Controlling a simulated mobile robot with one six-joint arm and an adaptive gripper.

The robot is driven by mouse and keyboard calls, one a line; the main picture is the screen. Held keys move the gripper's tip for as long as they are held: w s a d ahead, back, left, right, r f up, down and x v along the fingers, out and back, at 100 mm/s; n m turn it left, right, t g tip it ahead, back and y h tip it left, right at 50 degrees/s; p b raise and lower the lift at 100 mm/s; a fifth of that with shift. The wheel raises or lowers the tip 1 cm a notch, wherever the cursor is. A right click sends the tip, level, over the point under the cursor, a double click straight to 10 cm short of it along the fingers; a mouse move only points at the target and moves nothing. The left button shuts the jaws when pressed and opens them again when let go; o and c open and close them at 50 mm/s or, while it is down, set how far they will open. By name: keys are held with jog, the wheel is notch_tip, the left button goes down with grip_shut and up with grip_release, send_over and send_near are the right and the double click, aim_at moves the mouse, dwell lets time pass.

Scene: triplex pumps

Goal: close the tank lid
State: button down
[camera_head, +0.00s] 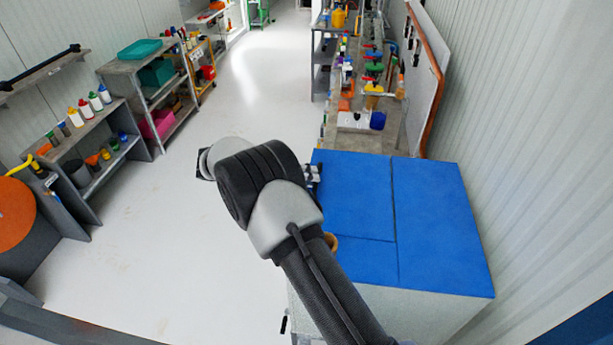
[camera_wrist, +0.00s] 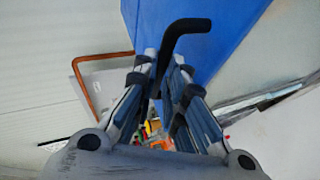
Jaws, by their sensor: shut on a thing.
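The tank is a white box (camera_head: 450,295) with a blue top at the right in the head view. Seams split the top into flat blue panels; one panel (camera_head: 355,195) lies at the left beside my gripper (camera_head: 313,174), of which only a small part shows past my arm. In the wrist view my gripper (camera_wrist: 168,95) is shut on a black bent handle (camera_wrist: 186,26), which passes between the fingers. The blue surface (camera_wrist: 225,30) lies behind the handle. My arm hides the left edge of the top, so I cannot tell how far the lid is raised.
A cluttered bench (camera_head: 345,135) stands just beyond the tank. A white wall (camera_head: 510,120) and an orange-edged board (camera_head: 425,60) run along the right. Shelves with bottles (camera_head: 85,110) line the left. The white floor (camera_head: 150,240) between is clear.

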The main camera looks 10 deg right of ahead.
jog(key=shift+s+f, duration=0.25)
jog(key=shift+f, duration=0.55)
jog(key=c, duration=1.8)
grip_release()
jog(key=shift+w, duration=0.1)
jog(key=shift+o, duration=0.7)
jog(key=shift+r, duration=0.1)
jog(key=v, duration=1.2)
jog(key=shift+w, duration=0.2)
jog(key=shift+r, duration=0.1)
